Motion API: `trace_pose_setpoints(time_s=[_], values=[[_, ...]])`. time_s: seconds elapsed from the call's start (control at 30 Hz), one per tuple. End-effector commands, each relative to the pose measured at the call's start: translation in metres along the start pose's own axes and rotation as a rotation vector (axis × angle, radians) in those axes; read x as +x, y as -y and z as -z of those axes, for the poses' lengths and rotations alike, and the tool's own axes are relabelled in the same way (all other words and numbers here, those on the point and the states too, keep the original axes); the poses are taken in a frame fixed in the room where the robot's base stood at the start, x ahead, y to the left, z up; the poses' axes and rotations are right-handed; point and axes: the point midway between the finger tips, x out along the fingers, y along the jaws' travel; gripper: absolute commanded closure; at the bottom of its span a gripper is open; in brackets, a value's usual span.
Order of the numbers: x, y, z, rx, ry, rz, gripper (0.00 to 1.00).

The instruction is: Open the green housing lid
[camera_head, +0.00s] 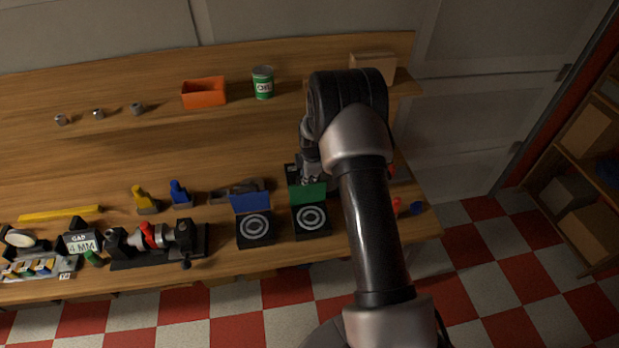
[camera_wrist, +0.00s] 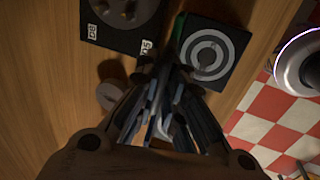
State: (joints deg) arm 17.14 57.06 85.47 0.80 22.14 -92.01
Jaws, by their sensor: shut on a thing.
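The green housing lid (camera_head: 308,194) stands raised at the back edge of its black housing (camera_head: 312,221), whose face with white rings is uncovered. In the wrist view the ringed housing (camera_wrist: 210,50) is just beyond the fingertips, and the lid shows only as a thin green edge (camera_wrist: 178,27). My gripper (camera_head: 311,180) is right behind the lid and shut at its edge. The closed fingers (camera_wrist: 168,75) hide the exact contact.
A similar housing with a raised blue lid (camera_head: 251,203) stands just left. A dark labelled box (camera_wrist: 120,22) is close to my fingers. A clamp fixture (camera_head: 155,241) stands further left. An orange bin (camera_head: 204,93) and a can (camera_head: 263,83) are at the back.

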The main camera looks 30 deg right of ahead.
Motion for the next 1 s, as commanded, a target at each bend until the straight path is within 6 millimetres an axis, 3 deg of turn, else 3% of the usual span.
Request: trace_pose_setpoints(time_s=[0.17,0.2,0.5,0.83,1.0], values=[[-0.002,-0.003,0.000,-0.006,0.001,-0.007,1.00],[-0.002,-0.003,0.000,-0.006,0.001,-0.008,0.91],[-0.001,-0.002,0.000,-0.003,0.001,-0.005,0.71],[-0.002,-0.002,0.000,-0.001,0.000,-0.004,0.70],[-0.020,-0.003,0.000,-0.001,0.000,-0.007,0.70]])
